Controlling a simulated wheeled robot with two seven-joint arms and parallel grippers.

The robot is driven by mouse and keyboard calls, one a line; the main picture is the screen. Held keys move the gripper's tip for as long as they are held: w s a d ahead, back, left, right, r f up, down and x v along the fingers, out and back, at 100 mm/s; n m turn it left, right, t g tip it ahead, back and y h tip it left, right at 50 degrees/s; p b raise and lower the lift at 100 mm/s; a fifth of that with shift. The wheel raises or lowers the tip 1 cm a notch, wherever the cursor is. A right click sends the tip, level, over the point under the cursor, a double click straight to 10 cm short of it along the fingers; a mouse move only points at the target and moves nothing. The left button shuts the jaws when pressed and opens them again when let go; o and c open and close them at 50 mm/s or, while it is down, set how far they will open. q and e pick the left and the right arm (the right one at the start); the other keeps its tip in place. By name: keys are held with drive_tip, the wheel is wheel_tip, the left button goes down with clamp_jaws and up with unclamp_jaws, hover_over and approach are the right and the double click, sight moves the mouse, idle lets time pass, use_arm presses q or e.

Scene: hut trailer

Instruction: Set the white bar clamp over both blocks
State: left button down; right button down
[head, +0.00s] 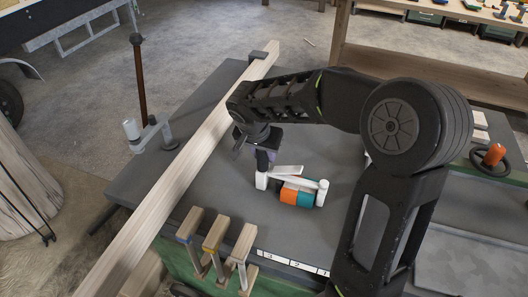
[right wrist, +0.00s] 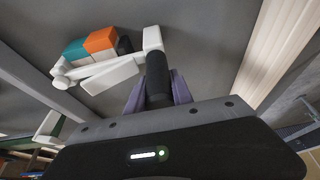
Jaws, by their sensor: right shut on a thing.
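The white bar clamp (head: 295,182) is near the middle of the grey table, with one jaw left of the orange block (head: 288,195) and the other right of the teal block (head: 306,198). The two blocks sit side by side. My right gripper (head: 264,152) is shut on the clamp's dark handle (right wrist: 157,76), above its left jaw in the head view. In the right wrist view the clamp's bar (right wrist: 112,75) runs along the blocks, with a jaw beyond each end. I cannot tell whether the jaws touch the blocks. My left gripper is not in view.
A long wooden beam (head: 190,163) crosses the table (head: 210,120) on the left. A grey clamp with a brown rod (head: 140,85) stands at the left edge. Three wood-topped clamps (head: 216,232) line the front edge. An orange knob (head: 494,153) is at right.

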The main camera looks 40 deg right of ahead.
drive_tip(key=shift+r, duration=0.1)
drive_tip(key=c, duration=1)
unclamp_jaws()
drive_tip(key=shift+c, duration=0.2)
drive_tip(key=shift+o, duration=0.2)
drive_tip(key=o, duration=0.4)
drive_tip(key=shift+o, duration=0.2)
drive_tip(key=shift+r+p, duration=2.2)
drive_tip(key=shift+r, duration=2.25)
